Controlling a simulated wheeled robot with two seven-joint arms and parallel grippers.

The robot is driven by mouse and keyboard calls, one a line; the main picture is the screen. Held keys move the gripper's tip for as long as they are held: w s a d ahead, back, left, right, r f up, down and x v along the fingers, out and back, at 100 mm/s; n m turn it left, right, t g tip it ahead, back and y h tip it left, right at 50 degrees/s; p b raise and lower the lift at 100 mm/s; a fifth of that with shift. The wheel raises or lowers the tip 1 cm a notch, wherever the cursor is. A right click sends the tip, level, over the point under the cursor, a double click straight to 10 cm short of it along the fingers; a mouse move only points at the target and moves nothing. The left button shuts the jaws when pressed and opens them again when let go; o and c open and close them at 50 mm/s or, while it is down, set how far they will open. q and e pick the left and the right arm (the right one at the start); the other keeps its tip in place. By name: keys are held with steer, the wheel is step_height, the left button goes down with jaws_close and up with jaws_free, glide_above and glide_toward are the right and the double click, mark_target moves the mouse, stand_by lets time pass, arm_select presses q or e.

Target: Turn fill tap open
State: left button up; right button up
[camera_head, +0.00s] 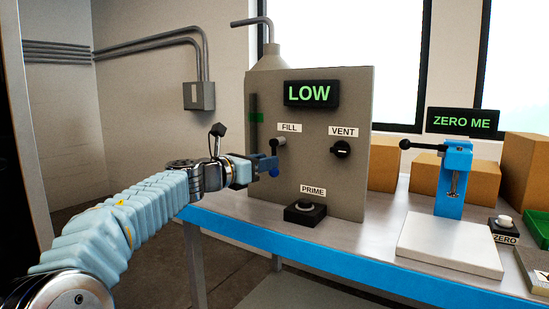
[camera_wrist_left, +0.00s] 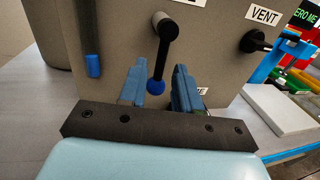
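The fill tap (camera_head: 279,143) is a black lever on the grey panel, under the FILL label. In the left wrist view its black hub (camera_wrist_left: 165,27) is at the top, and the lever hangs almost straight down to a blue ball end (camera_wrist_left: 156,87). My left gripper (camera_head: 266,167) is in front of the panel, at the lever's lower end. In the left wrist view its two blue fingers (camera_wrist_left: 158,78) are apart, one on each side of the ball, with visible gaps. My right gripper is in neither view.
The panel (camera_head: 350,193) also carries a LOW display (camera_head: 311,94), a VENT knob (camera_head: 341,149) and a PRIME button (camera_head: 304,208). A blue press (camera_head: 455,180), a white plate (camera_head: 450,246) and cardboard boxes (camera_head: 425,171) stand to the right. The bench front (camera_head: 300,249) is clear.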

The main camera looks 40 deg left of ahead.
arm_select(q)
steer(key=shift+w+d, duration=0.2)
steer(key=shift+w, duration=1.75)
jaws_close()
